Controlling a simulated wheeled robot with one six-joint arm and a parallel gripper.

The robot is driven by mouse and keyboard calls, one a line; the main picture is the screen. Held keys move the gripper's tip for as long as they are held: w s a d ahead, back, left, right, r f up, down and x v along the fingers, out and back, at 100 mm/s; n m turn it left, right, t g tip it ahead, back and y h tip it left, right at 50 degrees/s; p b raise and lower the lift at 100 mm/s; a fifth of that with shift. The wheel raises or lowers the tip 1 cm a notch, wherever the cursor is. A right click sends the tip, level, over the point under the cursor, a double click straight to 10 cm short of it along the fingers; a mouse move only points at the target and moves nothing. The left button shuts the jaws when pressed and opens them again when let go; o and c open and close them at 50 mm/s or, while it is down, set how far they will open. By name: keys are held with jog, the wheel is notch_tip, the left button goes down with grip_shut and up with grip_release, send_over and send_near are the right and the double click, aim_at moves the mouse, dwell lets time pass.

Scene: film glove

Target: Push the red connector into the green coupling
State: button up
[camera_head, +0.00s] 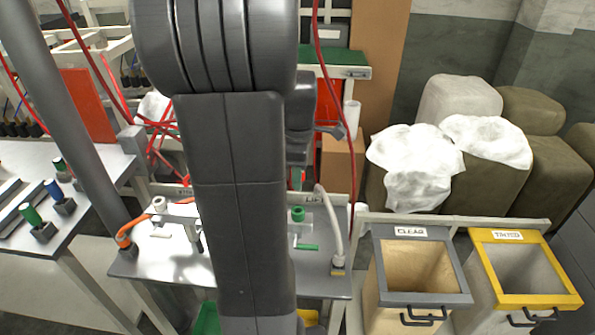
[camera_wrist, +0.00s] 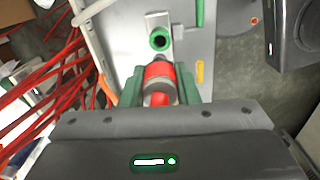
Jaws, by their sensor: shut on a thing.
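The green coupling (camera_wrist: 160,40) is a ring with a dark opening on a pale bracket in the wrist view. In the head view it appears to be the green cylinder (camera_head: 297,213) on the grey bench (camera_head: 325,284). The red connector (camera_wrist: 159,72) is held between the green fingers of my gripper (camera_wrist: 160,70), with its front end just short of the coupling in the picture. Whether they touch, I cannot tell. In the head view my arm hides most of the gripper; only a bit of red and green shows beside it, above the coupling.
A pale hose (camera_head: 333,230) rises from the bench right of the coupling. Red cables (camera_wrist: 45,92) hang at the left in the wrist view. Another table with coloured plugs stands left.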

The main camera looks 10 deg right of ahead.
aim_at(298, 191)
jog(key=shift+f+b, duration=1.95)
jog(key=shift+f, duration=1)
jog(key=shift+f+b, duration=0.8)
jog(key=shift+f, duration=0.85)
jog(key=o, duration=1)
jog(key=shift+r, duration=0.1)
notch_tip(298, 191, up, 14)
jog(key=shift+f, duration=0.2)
